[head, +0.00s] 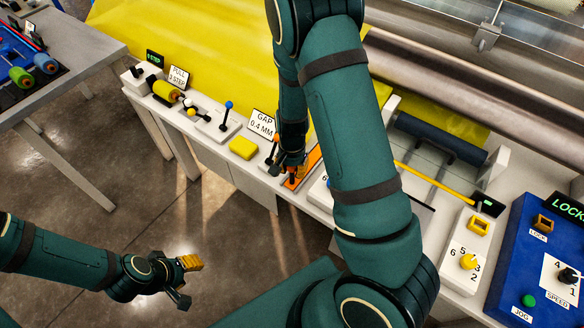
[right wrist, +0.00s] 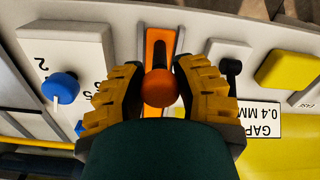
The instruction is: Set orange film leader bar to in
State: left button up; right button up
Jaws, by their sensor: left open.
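The orange film leader bar is a lever with an orange ball knob (right wrist: 160,88) and a dark stem. It stands in an orange slotted plate (right wrist: 154,36), which also shows at the bench edge in the head view (head: 313,160). My right gripper (right wrist: 160,82) has its yellow-padded fingers on both sides of the knob and looks shut on it. In the head view, my right gripper (head: 290,172) is low over the plate and partly hides it. My left gripper (head: 184,280) is open and empty over the floor, away from the bench.
Left of the lever in the head view are a yellow block (head: 243,147), a GAP 0.4 MM sign (head: 262,124) and a blue-knobbed lever (head: 228,118). In the right wrist view, a blue-knobbed dial (right wrist: 61,88) is left of it and a black knob (right wrist: 231,66) right.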

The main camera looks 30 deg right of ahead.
grip_shut()
jog(key=w+d, duration=0.2)
jog(key=d, duration=0.4)
jog(key=w+d+b, duration=0.1)
jog(key=w+d, duration=0.2)
jog(key=d, duration=0.3)
jog(key=w+d+b, duration=0.1)
jog(key=w+d, duration=0.1)
jog(key=d, duration=0.4)
jog(key=shift+w+d, duration=0.35)
jog(key=shift+d, duration=0.05)
jog(key=shift+d+r, duration=0.1)
jog(key=shift+w, duration=0.1)
jog(key=o, duration=0.8)
grip_release()
jog(key=shift+d, duration=0.1)
notch_tip(320, 180, up, 12)
